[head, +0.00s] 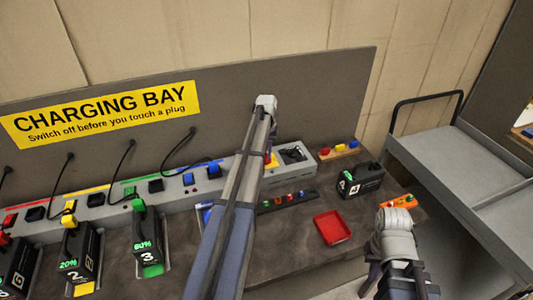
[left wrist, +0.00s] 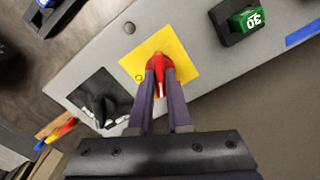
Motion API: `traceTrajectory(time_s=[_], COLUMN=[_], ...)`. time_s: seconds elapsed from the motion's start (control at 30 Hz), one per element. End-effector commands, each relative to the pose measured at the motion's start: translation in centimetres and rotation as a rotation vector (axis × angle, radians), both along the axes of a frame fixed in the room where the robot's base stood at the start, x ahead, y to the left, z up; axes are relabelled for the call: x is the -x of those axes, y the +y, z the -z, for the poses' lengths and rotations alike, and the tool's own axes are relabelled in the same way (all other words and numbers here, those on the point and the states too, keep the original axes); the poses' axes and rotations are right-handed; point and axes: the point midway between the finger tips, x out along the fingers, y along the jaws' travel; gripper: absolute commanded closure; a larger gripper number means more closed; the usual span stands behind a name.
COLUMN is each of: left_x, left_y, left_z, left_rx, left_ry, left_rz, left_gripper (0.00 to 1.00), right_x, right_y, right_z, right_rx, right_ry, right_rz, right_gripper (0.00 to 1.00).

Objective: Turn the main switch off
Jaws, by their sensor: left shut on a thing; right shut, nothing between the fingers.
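The main switch is a red handle (left wrist: 160,66) on a square yellow plate (left wrist: 180,42) in the left wrist view. The plate is fixed to the grey console (left wrist: 85,75), with a small dark mark near one corner. My left gripper (left wrist: 161,84) is shut on the red handle, with a finger on each side. In the head view, my left arm reaches across the console, hiding most of the gripper and switch; a bit of the yellow plate (head: 274,161) shows beside it. My right gripper (head: 370,277) is low at the right, shut, largely hidden by its arm and away from the console.
Numbered batteries with coloured plugs (head: 145,235) stand left of my left arm. A red tray (head: 332,228), a battery marked 4 (head: 360,182) and small coloured parts lie on the bench. A grey cart (head: 450,165) stands at the right. The charging board (head: 320,100) rises behind.

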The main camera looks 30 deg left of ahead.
Motion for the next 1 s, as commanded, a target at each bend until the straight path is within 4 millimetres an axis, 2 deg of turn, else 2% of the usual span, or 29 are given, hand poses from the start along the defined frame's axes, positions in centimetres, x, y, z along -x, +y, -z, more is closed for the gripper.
traceTrajectory(time_s=[0.5, 1.0], left_x=[-0.01, -0.01], left_y=[0.01, 0.01], left_z=[0.00, 0.00], left_rx=[0.000, 0.000], left_ry=[0.000, 0.000], left_rz=[-0.396, -0.525], left_gripper=[1.00, 1.00], right_x=[0.00, 0.00], right_y=[0.00, 0.00], right_z=[0.00, 0.00], right_rx=[0.000, 0.000], right_ry=[0.000, 0.000], right_rz=[0.000, 0.000], right_gripper=[1.00, 1.00])
